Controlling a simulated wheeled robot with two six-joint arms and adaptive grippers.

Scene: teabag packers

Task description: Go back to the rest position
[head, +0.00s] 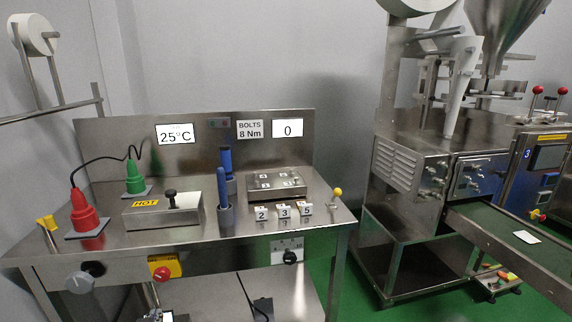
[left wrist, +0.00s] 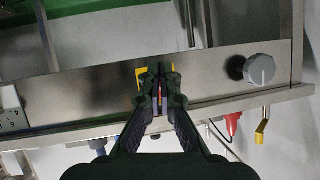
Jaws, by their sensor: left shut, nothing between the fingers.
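My left gripper (left wrist: 161,75) shows clearly in the left wrist view, its dark fingers shut together and empty. The fingertips overlap a yellow box with a red button, partly hidden behind them. In the head view this red button (head: 162,273) on its yellow box (head: 172,263) sits on the bench front and is uncovered. Only a small part of my left gripper seems to show below it, at the bottom edge of the head view. I cannot tell from the pictures whether the fingertips touch the button. My right gripper is not in view.
The steel bench (head: 250,225) carries a red plug (head: 84,212), green plug (head: 135,180), HOT box (head: 165,212), blue-handled tools and number blocks. A grey knob (head: 80,283) juts from its front, also in the left wrist view (left wrist: 260,69). A packing machine (head: 410,170) stands right.

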